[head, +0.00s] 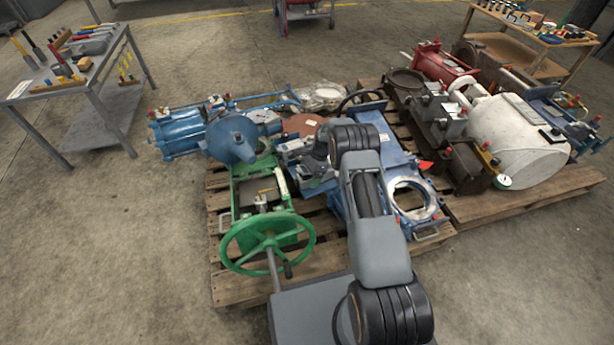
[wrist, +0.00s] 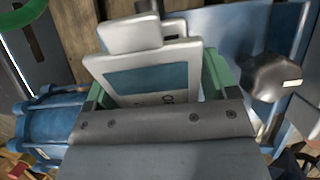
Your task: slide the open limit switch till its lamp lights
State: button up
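In the head view my arm reaches over the pallet, and my gripper (head: 312,152) is low between the green valve (head: 247,190) and the blue machinery. It is small and dark there, and its fingers do not show clearly. In the wrist view a pale-framed plate with a blue panel (wrist: 150,79) and partly hidden dark lettering fills the upper middle. It may be the open limit switch, but I cannot confirm this.
A green handwheel (head: 267,243) stands at the pallet's front. A blue actuator (head: 180,133) juts out to the left. A blue plate with a round opening (head: 411,200) lies to the right. A white tank (head: 515,140) sits on the right pallet.

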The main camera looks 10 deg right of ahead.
jog(key=c, duration=1.1)
jog(key=shift+w+d, duration=0.2)
jog(key=shift+w, duration=0.25)
jog(key=shift+c, duration=0.2)
jog(key=shift+a, duration=0.35)
jog(key=o, duration=1.3)
jog(key=shift+d, duration=0.15)
jog(key=shift+c, duration=0.2)
jog(key=shift+r, duration=0.25)
jog(key=p+v, duration=0.4)
jog(key=v, duration=0.9)
jog(key=shift+d+r, duration=0.15)
jog(key=shift+d, duration=0.05)
